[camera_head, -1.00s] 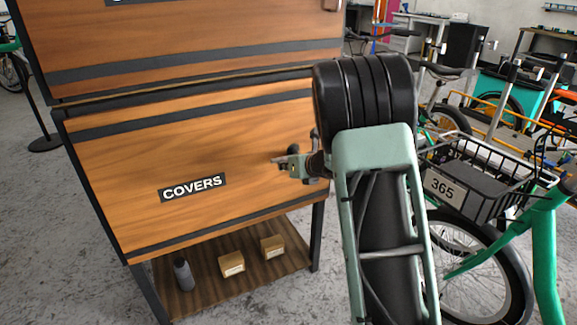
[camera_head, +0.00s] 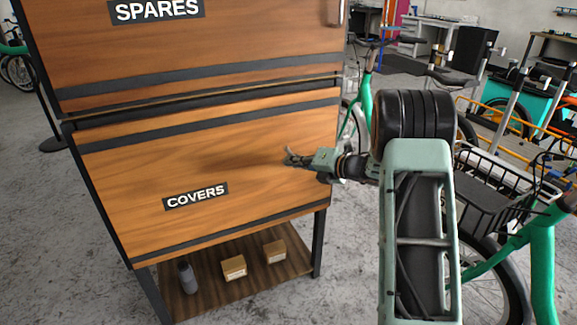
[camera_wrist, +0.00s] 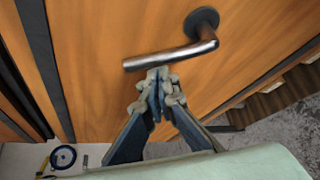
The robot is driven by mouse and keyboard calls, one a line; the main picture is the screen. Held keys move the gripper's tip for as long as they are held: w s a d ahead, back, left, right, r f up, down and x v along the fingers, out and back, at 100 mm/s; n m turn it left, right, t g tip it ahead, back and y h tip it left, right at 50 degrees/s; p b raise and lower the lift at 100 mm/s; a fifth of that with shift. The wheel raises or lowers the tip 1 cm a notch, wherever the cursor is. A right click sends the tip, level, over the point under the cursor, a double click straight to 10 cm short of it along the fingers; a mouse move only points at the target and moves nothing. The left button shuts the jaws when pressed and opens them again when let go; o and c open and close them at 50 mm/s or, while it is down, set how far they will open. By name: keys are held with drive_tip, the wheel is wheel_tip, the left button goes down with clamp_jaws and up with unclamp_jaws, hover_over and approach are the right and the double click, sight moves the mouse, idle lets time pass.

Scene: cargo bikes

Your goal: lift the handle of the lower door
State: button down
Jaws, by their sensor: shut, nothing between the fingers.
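The lower door (camera_head: 240,170) is a wooden panel labelled COVERS, and it looks closed. Its metal lever handle (camera_wrist: 172,55) is in the wrist view, with a dark round mount (camera_wrist: 202,22) at its upper right end. The lever runs left from a bend, nearly level in that picture. My gripper (camera_wrist: 158,82) is shut and empty. Its tips are at the lever's near edge, and I cannot tell whether they touch it. In the head view my gripper (camera_head: 290,158) is in front of the door's right half; the handle cannot be made out there.
The upper door (camera_head: 220,50), labelled SPARES, is above. A shelf (camera_head: 210,285) below holds a grey bottle (camera_head: 186,277) and two small boxes (camera_head: 233,267). A green cargo bike (camera_head: 540,240) with a basket stands close on the right.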

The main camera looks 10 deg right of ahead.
drive_tip(key=d+m+y+b, duration=0.1)
drive_tip(key=d+r+m+y+b, duration=0.1)
drive_tip(key=m, duration=0.1)
drive_tip(key=shift+w+d+r+t, duration=0.2)
drive_tip(key=shift+w+r+t, duration=0.1)
drive_tip(key=shift+w, duration=0.1)
drive_tip(key=shift+d, duration=0.2)
idle(0.4)
